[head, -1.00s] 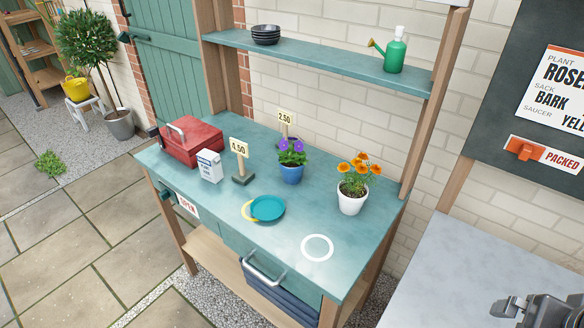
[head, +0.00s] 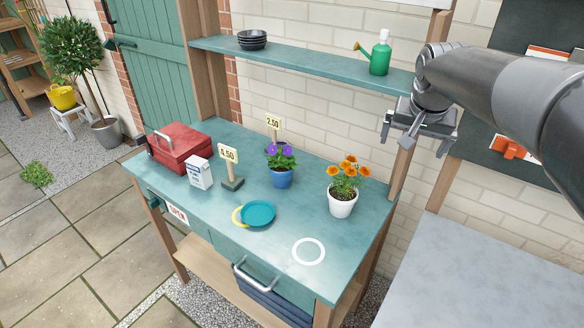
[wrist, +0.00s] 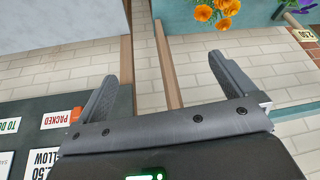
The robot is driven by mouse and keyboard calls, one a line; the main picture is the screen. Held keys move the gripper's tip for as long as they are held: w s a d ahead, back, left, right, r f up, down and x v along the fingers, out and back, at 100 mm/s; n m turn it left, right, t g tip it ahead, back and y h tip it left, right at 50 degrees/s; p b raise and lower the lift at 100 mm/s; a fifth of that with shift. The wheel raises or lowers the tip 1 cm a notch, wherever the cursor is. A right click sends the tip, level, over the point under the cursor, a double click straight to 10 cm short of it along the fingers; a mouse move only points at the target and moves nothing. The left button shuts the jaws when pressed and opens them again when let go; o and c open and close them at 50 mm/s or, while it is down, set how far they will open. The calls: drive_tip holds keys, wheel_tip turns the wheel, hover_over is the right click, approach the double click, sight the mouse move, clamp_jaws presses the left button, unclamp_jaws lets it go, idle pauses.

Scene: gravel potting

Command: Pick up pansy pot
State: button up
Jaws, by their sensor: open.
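The pansy pot is a blue pot (head: 281,179) with purple flowers, standing upright on the green bench toward the back, in the middle of the head view. In the wrist view only a bit of purple bloom (wrist: 304,3) shows at the top right corner. My gripper (head: 414,139) is open and empty, high in front of the right shelf post, up and to the right of the pansy pot and well apart from it. Its two spread fingers (wrist: 163,70) also show in the wrist view with nothing between them.
A white pot (head: 342,206) with orange flowers stands between my gripper and the pansy pot. A 2.50 sign (head: 273,122) is close behind the pansy pot, a 4.50 sign (head: 229,155) to its left. A teal saucer (head: 258,214) lies in front. The shelf (head: 310,65) overhangs behind.

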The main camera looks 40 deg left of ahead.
drive_tip(key=w+a+f+n, duration=0.1)
drive_tip(key=a+f, duration=0.2)
drive_tip(key=a, duration=0.6)
drive_tip(key=w+a+f, duration=0.2)
drive_tip(key=a+f, duration=0.1)
drive_tip(key=a, duration=0.6)
drive_tip(key=n, duration=0.1)
approach(281, 165)
drive_tip(key=shift+w+f, duration=0.25)
drive_tip(key=shift+w, duration=0.4)
drive_tip(key=shift+a+f, duration=0.2)
drive_tip(key=shift+f, duration=0.05)
drive_tip(key=x, duration=1)
drive_tip(key=shift+a+f, duration=0.2)
drive_tip(key=shift+a, duration=0.05)
drive_tip(key=shift+r, duration=0.1)
drive_tip(key=c, duration=1.2)
